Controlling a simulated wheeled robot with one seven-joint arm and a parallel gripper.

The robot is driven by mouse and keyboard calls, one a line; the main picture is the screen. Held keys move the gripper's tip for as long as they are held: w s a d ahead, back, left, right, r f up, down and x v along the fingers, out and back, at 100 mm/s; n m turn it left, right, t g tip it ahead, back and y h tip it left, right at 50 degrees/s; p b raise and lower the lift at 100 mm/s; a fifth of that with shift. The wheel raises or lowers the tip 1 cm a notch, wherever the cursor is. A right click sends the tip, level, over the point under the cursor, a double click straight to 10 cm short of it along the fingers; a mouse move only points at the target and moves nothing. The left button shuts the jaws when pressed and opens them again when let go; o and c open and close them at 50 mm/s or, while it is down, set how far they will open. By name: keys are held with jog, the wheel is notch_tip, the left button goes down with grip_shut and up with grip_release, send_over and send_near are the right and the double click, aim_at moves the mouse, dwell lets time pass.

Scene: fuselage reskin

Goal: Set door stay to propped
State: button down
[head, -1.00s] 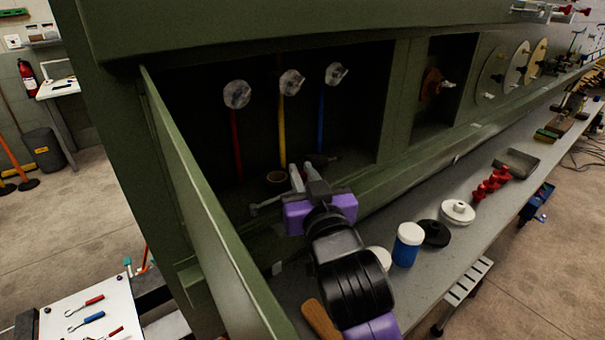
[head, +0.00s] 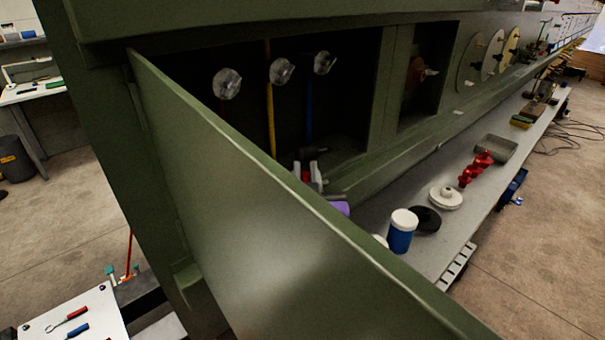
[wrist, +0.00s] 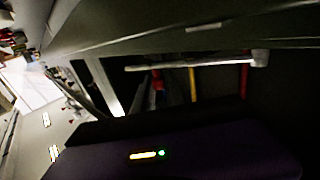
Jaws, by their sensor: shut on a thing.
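The green door panel (head: 260,235) stands open at the left of the dark bay in the head view and crosses the foreground. My gripper (head: 307,175) is behind its top edge at the bay opening; only the fingertips and a little purple show. A pale rod with a thicker end, apparently the door stay (wrist: 195,62), runs across the upper wrist view. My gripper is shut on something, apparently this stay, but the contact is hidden. The stay's seating cannot be seen.
Red, yellow and blue lines with clear knobs (head: 282,71) are inside the bay. A grey shelf (head: 440,235) on the right carries a blue jar (head: 401,232), a black disc and a white flanged part (head: 446,197). A tool board (head: 75,325) is at lower left.

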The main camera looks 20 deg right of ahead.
jog(key=shift+s+f+m+h+b, duration=0.1)
jog(key=shift+s+m+h+b, duration=0.2)
jog(key=shift+s+m+h, duration=0.35)
jog(key=shift+w, duration=0.15)
jog(key=c, duration=1.4)
grip_release()
jog(key=shift+o, duration=0.2)
notch_tip(320, 180, up, 20)
jog(key=shift+p, duration=0.3)
